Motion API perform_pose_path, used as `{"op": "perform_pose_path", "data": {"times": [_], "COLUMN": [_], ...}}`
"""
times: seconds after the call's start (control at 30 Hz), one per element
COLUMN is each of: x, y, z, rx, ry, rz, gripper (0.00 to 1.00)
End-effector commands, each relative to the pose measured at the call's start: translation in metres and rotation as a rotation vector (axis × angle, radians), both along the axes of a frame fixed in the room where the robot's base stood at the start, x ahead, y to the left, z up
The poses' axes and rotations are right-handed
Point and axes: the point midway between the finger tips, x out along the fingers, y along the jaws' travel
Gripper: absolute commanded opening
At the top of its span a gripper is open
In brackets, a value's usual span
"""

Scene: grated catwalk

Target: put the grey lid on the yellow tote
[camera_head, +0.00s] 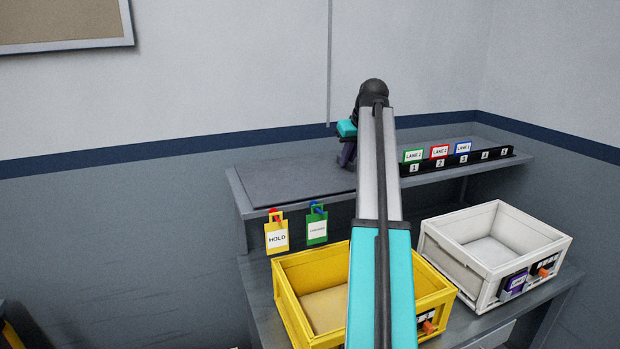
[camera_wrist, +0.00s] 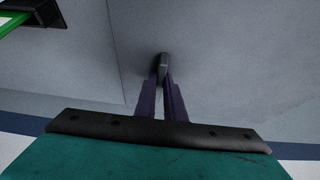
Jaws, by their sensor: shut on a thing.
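The grey lid (camera_head: 285,178) lies flat on the upper shelf, at its left part. In the wrist view its surface (camera_wrist: 215,60) fills the middle and right, with one edge running down left of the fingers. My gripper (camera_head: 347,160) is over the lid's right end. Its purple fingers (camera_wrist: 163,80) are shut on a small grey handle (camera_wrist: 163,62) of the lid. The yellow tote (camera_head: 290,300) stands on the lower bench in front, open at the top. My arm hides part of the tote and of the lid's right side.
A white tote (camera_head: 455,262) stands right of the yellow one. A black numbered rail (camera_head: 470,161) with lane cards (camera_head: 439,152) is on the shelf right of my gripper. Yellow HOLD (camera_head: 277,238) and green (camera_head: 317,231) tags hang at the shelf's front edge (camera_head: 245,213).

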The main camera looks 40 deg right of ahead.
Motion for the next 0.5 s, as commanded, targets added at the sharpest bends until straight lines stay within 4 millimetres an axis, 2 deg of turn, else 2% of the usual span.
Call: {"op": "perform_pose_path", "data": {"times": [0.5], "x": [0.001], "y": [0.000], "z": [0.022], "rx": [-0.003], "ry": [-0.006], "rz": [0.000], "gripper": [0.00]}}
